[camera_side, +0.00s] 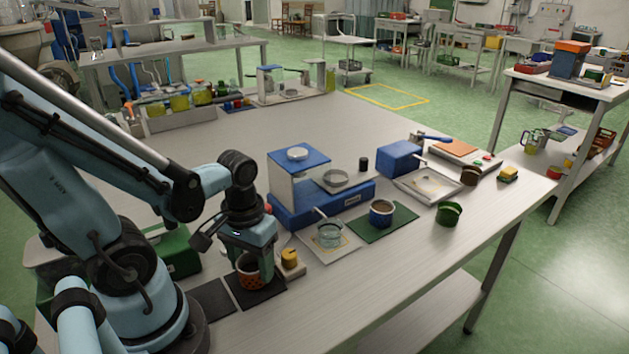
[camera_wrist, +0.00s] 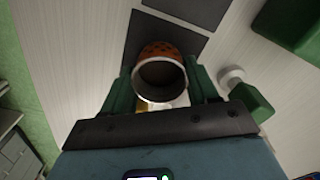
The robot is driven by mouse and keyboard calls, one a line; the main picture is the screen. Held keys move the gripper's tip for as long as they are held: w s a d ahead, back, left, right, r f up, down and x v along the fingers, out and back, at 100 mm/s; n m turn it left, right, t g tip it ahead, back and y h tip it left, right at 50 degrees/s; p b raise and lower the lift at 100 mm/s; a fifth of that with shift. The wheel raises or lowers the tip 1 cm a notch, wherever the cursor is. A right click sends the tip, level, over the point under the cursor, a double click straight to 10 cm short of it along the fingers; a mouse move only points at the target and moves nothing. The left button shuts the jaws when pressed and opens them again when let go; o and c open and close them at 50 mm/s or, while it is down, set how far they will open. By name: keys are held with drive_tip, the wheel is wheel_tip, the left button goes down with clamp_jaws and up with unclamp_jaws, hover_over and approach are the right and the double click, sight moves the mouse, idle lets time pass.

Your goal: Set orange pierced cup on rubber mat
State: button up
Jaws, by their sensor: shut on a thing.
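The orange pierced cup (camera_side: 249,272) is held in my gripper (camera_side: 251,262), low over a black mat (camera_side: 268,292) near the front of the table. In the wrist view the cup (camera_wrist: 160,48) has its open rim towards the camera, between the green fingers of my gripper (camera_wrist: 161,84), which are closed on its sides. The black mat (camera_wrist: 138,34) shows behind the cup there. I cannot tell whether the cup's base touches the mat. A second dark mat (camera_side: 212,299) lies just left of it and shows in the wrist view (camera_wrist: 188,9).
A yellow piece on a small block (camera_side: 290,259) stands close right of the cup. A green case (camera_side: 175,252) is behind my arm. A blue scale (camera_side: 318,203), glass beaker (camera_side: 329,236), blue cup (camera_side: 381,213) and green cup (camera_side: 448,214) stand further right. The front right tabletop is clear.

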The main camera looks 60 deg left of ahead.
drive_tip(key=shift+f, duration=0.4)
idle(0.3)
drive_tip(key=o, duration=1.1)
drive_tip(key=shift+o, duration=0.2)
wheel_tip(320, 180, up, 7)
idle(0.3)
